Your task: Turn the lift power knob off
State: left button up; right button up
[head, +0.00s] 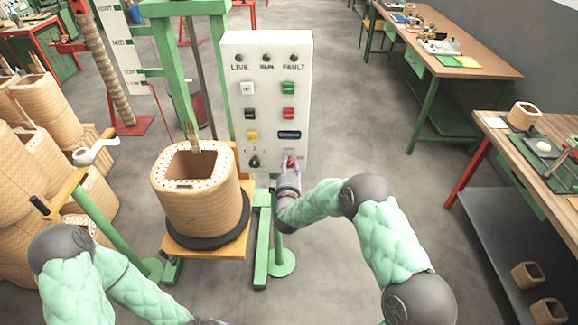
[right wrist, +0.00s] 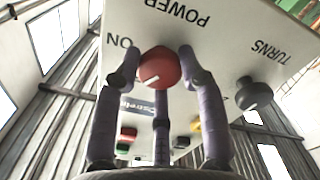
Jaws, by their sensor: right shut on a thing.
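The red power knob (right wrist: 160,68) sits on the lower right of the white control panel (head: 269,100). In the right wrist view it lies under the upside-down word POWER, with ON printed beside it. The knob bears a short white mark, tilted in that view. My right gripper (head: 290,166) is at the panel, its fingers on both sides of the knob and shut on it, as the right wrist view (right wrist: 159,72) shows. In the head view the gripper mostly covers the knob. My left arm shows at lower left, but its gripper is out of view.
A black TURNS knob (right wrist: 254,94) is beside the power knob. Push buttons, including a green one (head: 288,88), and small lamps are above. A wound coil (head: 203,205) stands on the wooden platform left of the panel. Workbenches (head: 450,45) line the right; the floor between is clear.

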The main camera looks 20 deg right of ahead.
jog(key=shift+w+a+r+n+p, duration=0.1)
jog(key=shift+n+p, duration=0.1)
jog(key=shift+n, duration=1.05)
jog(key=shift+w+a+r+n+p, duration=0.1)
jog(key=shift+r+n+p, duration=0.1)
jog(key=shift+n, duration=1)
jog(key=shift+r+n+p, duration=0.1)
jog(key=shift+n+p, duration=0.1)
jog(key=shift+n, duration=1.05)
jog(key=shift+f, duration=0.15)
jog(key=o, duration=1.1)
jog(key=shift+a+f, duration=0.1)
jog(key=shift+a, duration=0.05)
jog(key=shift+o, duration=0.2)
jog(key=shift+f, duration=0.15)
jog(key=shift+s, duration=0.1)
